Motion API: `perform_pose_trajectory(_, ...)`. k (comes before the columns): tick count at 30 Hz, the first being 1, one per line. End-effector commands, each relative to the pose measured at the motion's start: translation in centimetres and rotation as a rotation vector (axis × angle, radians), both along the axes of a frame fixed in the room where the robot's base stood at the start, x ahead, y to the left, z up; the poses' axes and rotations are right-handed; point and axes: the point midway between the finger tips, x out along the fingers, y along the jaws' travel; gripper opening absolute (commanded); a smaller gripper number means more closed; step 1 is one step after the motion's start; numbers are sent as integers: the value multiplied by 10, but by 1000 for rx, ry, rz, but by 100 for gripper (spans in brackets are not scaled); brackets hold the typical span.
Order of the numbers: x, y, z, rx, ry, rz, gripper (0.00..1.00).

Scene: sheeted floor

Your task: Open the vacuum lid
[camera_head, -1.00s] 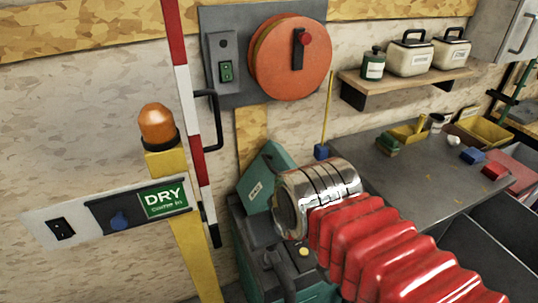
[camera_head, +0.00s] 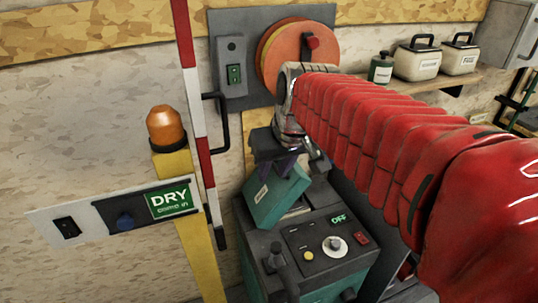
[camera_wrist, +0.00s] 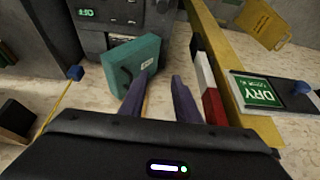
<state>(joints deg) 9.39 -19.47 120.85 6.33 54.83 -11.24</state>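The vacuum is a teal and dark grey machine (camera_head: 320,232) on the floor, with a lit OFF display, a white knob and a red button on top. Its teal lid (camera_head: 279,200), with a small white label, stands tilted up at the back. It also shows in the wrist view (camera_wrist: 135,60). My gripper (camera_head: 279,165) points down at the lid's upper edge. In the wrist view, my gripper's two purple fingers (camera_wrist: 161,76) are apart, the left one overlapping the lid's right part and the right one beyond its edge. I cannot tell whether they touch it.
A yellow post (camera_head: 199,240) with an orange beacon (camera_head: 166,128) and DRY panel (camera_head: 165,203) stands left, beside a red-white pole (camera_head: 196,110). An orange reel (camera_head: 300,50) hangs behind. A shelf with white canisters (camera_head: 416,60) is at right.

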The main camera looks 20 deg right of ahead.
Motion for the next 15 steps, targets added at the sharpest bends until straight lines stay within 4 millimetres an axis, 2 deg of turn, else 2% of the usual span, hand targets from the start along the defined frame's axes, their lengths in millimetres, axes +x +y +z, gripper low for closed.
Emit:
perform_pose_trajectory(1,14,-8,1,4,8,-4,29)
perform_pose_trajectory(9,77,-50,3,26,27,-4,29)
perform_pose_trajectory(15,113,-79,-2,40,33,-1,29)
